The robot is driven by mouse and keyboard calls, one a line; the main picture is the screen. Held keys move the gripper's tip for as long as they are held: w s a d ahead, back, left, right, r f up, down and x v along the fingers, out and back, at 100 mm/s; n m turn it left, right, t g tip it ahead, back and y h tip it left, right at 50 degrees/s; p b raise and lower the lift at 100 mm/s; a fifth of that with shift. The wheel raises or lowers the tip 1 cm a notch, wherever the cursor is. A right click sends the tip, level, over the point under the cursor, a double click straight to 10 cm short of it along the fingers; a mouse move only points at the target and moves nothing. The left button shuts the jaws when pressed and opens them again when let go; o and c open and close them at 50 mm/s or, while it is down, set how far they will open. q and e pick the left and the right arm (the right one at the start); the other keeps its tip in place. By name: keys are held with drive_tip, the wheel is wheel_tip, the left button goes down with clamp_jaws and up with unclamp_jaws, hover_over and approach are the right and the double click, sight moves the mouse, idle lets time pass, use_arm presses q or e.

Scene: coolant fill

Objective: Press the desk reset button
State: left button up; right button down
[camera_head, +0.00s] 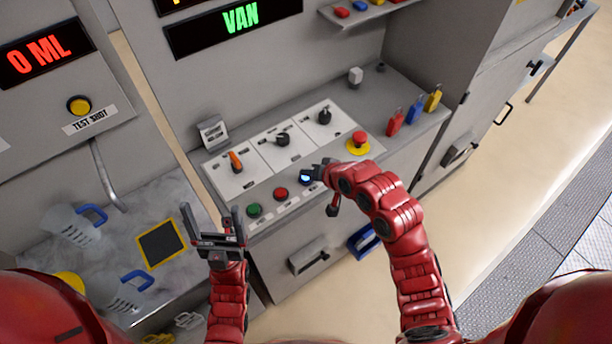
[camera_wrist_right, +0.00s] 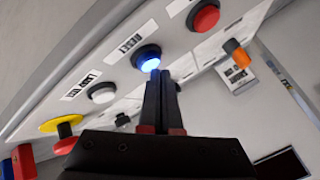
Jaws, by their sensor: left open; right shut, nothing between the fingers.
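The reset button (camera_wrist_right: 149,59) is round, blue and brightly lit in a dark ring, beside a RESET label (camera_wrist_right: 130,43) on the sloped desk front. In the head view the blue button (camera_head: 305,179) is partly hidden by my right gripper (camera_head: 312,175). My right gripper (camera_wrist_right: 160,76) is shut and empty, its fingertips right at the button's edge in the wrist view. I cannot tell whether they touch it. My left gripper (camera_head: 212,212) is open and empty, in front of the desk's left end.
A red button (camera_head: 281,193) and a green button (camera_head: 254,210) sit left of it. A white button (camera_wrist_right: 103,93) and a red emergency knob (camera_head: 358,140) on yellow are on the other side. Switches, including an orange one (camera_head: 235,161), stand behind.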

drive_tip(key=shift+f+b, duration=0.35)
drive_tip(key=shift+f, duration=0.2)
idle(0.4)
drive_tip(key=shift+r, duration=0.15)
idle(0.3)
drive_tip(key=shift+r+p, duration=0.5)
drive_tip(key=shift+r, duration=0.3)
drive_tip(key=shift+r+p, duration=1.35)
drive_tip(key=shift+r, duration=1.2)
